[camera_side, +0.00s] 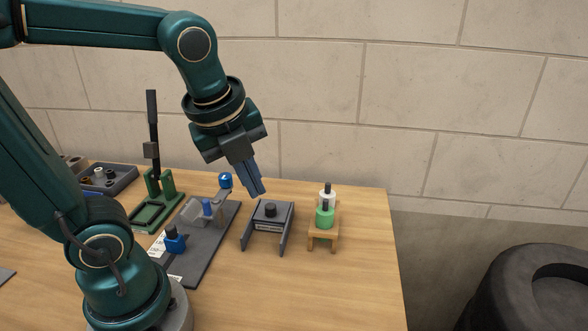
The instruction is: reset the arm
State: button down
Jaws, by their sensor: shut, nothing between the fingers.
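My gripper (256,191) is shut and empty. It hangs in the air above the wooden table, tilted, with its fingers pointing down and to the right. In the picture its fingertips sit just above a small dark stand (285,213) with a black knob on it. I see no contact between the fingers and any object.
A dark board (207,258) carries blue parts. A green press (165,186) and a grey tray (122,177) stand left. Bare table (365,265) shows at right, before a black tyre-like object (515,305).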

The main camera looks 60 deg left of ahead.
jog(key=s+d+f+n+t, duration=0.1)
jog(key=s+d+n, duration=0.1)
jog(key=n, duration=0.8)
jog(key=s+d+n+h, duration=0.1)
jog(key=s+n, duration=0.1)
jog(key=n, duration=0.8)
jog(key=shift+s+d+f+t+h, duration=0.3)
jog(key=shift+d+f+t, duration=0.05)
jog(key=shift+t, duration=0.05)
